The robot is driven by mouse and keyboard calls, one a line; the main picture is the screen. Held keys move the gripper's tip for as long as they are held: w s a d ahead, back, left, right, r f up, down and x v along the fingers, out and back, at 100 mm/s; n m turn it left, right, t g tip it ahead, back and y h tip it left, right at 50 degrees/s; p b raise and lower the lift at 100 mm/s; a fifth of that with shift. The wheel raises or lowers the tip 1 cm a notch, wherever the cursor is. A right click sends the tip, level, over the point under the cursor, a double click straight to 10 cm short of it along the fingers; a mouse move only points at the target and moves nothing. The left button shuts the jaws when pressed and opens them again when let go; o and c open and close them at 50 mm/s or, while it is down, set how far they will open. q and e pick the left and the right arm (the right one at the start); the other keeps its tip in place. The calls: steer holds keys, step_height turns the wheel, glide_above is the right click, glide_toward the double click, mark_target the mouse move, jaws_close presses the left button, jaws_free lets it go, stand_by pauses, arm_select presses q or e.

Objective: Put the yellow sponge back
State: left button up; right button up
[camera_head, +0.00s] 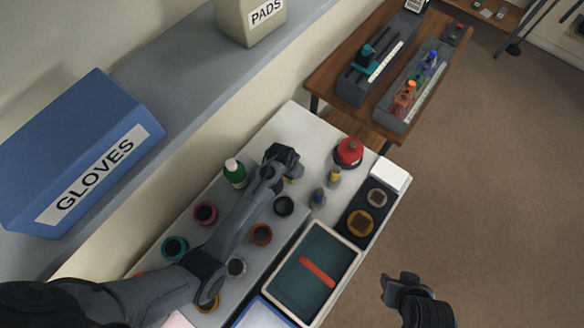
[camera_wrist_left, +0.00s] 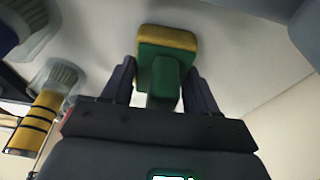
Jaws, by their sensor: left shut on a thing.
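The yellow sponge (camera_wrist_left: 167,40) shows in the left wrist view as a yellow layer on a green block with a green grip. My left gripper (camera_wrist_left: 158,88) is shut on that green grip, one dark finger on each side.
A red-topped round container (camera_head: 348,152) and a small yellow-banded item (camera_head: 333,177) stand right of my left gripper. A dark holder (camera_head: 350,226) with two rings and a tray (camera_head: 347,262) with a red bar lie nearer. Several coloured cups stand on the grey surface under my left arm.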

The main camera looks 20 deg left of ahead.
arm_select(q)
steer(key=shift+f, duration=0.1)
steer(key=o, duration=0.6)
steer(key=shift+f, duration=0.1)
steer(key=shift+c, duration=0.2)
steer(key=o, duration=0.5)
steer(key=shift+c, duration=0.2)
steer(key=p+v, duration=0.1)
steer(key=v, duration=1.1)
steer(key=shift+p, duration=0.3)
steer(key=shift+r, duration=0.2)
